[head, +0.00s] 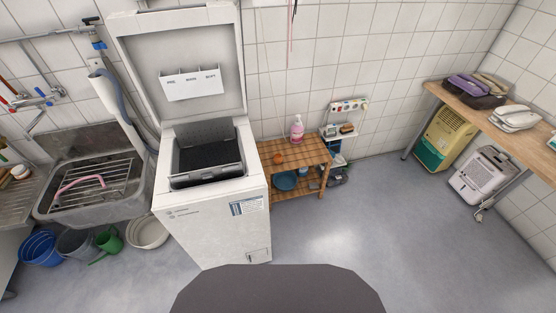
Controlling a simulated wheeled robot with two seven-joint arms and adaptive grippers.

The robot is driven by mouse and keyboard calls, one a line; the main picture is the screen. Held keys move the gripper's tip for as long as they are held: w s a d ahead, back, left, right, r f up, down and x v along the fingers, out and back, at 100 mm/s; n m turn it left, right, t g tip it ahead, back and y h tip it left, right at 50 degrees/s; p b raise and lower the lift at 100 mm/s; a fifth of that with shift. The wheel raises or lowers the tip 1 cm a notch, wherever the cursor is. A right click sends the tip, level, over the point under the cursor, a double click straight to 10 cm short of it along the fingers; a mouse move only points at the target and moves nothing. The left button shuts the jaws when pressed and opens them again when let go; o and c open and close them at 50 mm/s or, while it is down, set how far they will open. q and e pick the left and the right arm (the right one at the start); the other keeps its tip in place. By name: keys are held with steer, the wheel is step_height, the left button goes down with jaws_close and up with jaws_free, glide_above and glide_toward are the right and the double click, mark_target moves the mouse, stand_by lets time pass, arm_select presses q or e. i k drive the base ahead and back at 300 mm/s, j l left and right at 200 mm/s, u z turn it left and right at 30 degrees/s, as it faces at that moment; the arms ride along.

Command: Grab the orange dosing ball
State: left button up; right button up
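A small orange ball (279,158) sits on the top of a low wooden slatted shelf (305,148), near its left end. It is just right of the white top-loading washing machine (211,225), whose lid stands open. A pink bottle (297,128) stands behind the ball on the same shelf. Neither of my grippers shows in the head view.
A sink (60,213) with a rack is at the left, with buckets (41,248) and a white basin (147,233) below. A wooden counter (505,138) runs along the right, with appliances under it. The middle floor is clear.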

mark_target(278, 159)
steer(key=i+l+u, duration=0.1)
steer(key=l, duration=0.2)
steer(key=i+l+u, duration=0.1)
steer(key=l, duration=0.25)
steer(key=i+l+u, duration=0.1)
steer(key=i+l, duration=0.3)
steer(key=l, duration=0.3)
steer(key=i+l+u, duration=0.15)
steer(key=l, duration=0.2)
steer(key=i+l+u, duration=0.1)
steer(key=l, duration=0.25)
